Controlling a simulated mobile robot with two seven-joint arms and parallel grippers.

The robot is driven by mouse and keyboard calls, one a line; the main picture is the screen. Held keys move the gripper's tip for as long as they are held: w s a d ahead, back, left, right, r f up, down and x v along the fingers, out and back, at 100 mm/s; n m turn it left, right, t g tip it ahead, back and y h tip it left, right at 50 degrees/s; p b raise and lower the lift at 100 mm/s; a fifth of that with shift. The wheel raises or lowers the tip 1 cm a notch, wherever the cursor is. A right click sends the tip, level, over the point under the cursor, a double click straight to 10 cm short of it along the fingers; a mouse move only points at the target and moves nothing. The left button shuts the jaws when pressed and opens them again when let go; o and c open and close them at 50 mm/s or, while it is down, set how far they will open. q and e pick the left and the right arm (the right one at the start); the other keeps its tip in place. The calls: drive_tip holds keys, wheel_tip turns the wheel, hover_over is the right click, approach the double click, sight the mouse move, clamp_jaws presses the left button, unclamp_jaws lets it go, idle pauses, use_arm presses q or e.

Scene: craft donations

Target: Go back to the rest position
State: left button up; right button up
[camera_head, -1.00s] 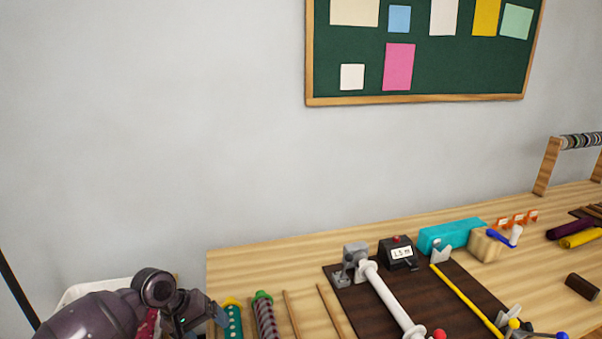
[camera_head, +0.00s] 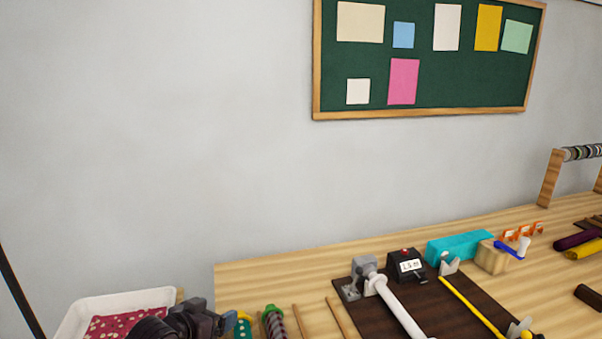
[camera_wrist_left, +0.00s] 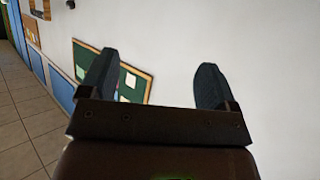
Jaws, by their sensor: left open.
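My left gripper (camera_head: 212,320) is at the bottom left of the head view, in front of the table's left end and beside a white bin. In the left wrist view its two dark fingers (camera_wrist_left: 155,88) stand wide apart with nothing between them. Beyond them are a pale wall and a green board. My right gripper is not in view.
The white bin (camera_head: 74,318) holds red dotted cloth (camera_head: 108,325). The wooden table (camera_head: 280,269) carries a dark board with a white roller (camera_head: 400,313), a black meter (camera_head: 406,267), a teal box (camera_head: 460,246) and several rods. A green pinboard (camera_head: 436,76) hangs behind.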

use_arm(q)
drive_tip(key=s+a+f+n+y, duration=0.1)
drive_tip(key=s+a+f+y, duration=0.1)
drive_tip(key=s+f, duration=0.3)
drive_tip(key=s+a+f+n+y, duration=0.1)
drive_tip(key=s+f, duration=0.4)
drive_tip(key=s, duration=0.9)
drive_tip(key=s+a+f+n+y, duration=0.1)
drive_tip(key=s+a+f+y, duration=0.1)
drive_tip(key=s+a+f, duration=0.3)
drive_tip(key=shift+s+a+f+n+y, duration=0.2)
drive_tip(key=shift+s+f+n+y, duration=0.15)
drive_tip(key=shift+s, duration=1.85)
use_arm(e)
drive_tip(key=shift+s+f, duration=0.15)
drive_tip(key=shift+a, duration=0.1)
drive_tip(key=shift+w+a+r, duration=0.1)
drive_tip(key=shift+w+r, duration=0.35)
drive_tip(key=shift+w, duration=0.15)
